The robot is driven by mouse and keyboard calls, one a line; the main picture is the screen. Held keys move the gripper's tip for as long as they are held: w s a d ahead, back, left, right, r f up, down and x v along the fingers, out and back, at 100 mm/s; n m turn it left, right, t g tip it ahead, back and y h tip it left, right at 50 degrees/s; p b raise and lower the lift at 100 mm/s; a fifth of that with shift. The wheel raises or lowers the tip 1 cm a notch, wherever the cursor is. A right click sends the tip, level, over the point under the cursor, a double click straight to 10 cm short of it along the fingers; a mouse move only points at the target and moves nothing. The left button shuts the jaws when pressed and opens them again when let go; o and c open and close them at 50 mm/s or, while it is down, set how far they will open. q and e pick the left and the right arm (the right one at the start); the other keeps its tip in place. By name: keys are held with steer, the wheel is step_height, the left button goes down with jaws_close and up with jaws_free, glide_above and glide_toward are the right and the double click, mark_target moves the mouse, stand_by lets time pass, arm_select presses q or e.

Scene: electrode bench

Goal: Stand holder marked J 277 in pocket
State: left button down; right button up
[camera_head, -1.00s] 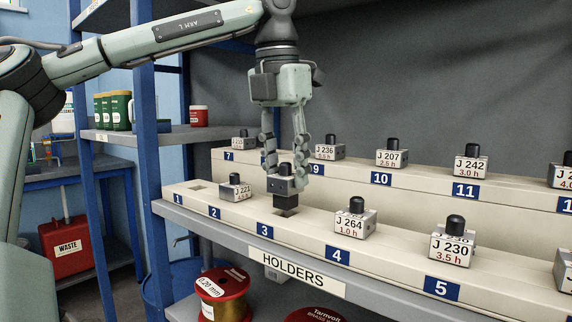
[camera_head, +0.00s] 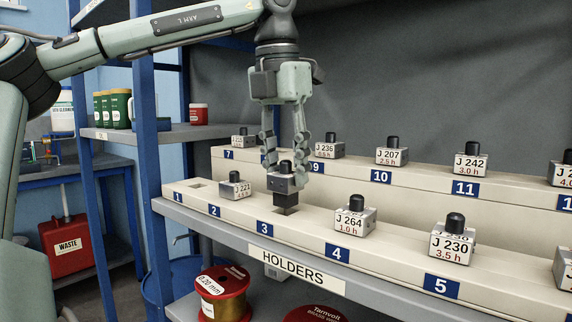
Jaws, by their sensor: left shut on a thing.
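My left gripper (camera_head: 284,172) is shut on a small holder (camera_head: 284,186) with a dark lower body and a black knob. I hold it upright, just above the dark square pocket (camera_head: 288,210) over plate 3 on the front cream rail (camera_head: 310,234). The gap beneath it looks small, and I cannot tell whether its underside touches. No marking can be read on the face toward me, so I cannot confirm J 277. My right gripper is not in view.
Holder J 221 (camera_head: 236,186) stands left of the held one, J 264 (camera_head: 355,217) right of it, and J 230 (camera_head: 452,240) farther right. Pocket 1 (camera_head: 197,185) is empty. Behind, a raised rail (camera_head: 340,168) carries J 236, J 207 (camera_head: 392,152) and J 242 (camera_head: 471,162).

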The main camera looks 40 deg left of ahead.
arm_select(q)
steer(key=shift+f+b, duration=0.95)
steer(key=shift+f, duration=0.65)
steer(key=c, duration=0.9)
jaws_free()
steer(key=r, duration=0.5)
steer(key=s+r, duration=0.1)
steer(key=r, duration=0.1)
steer(key=shift+r, duration=0.25)
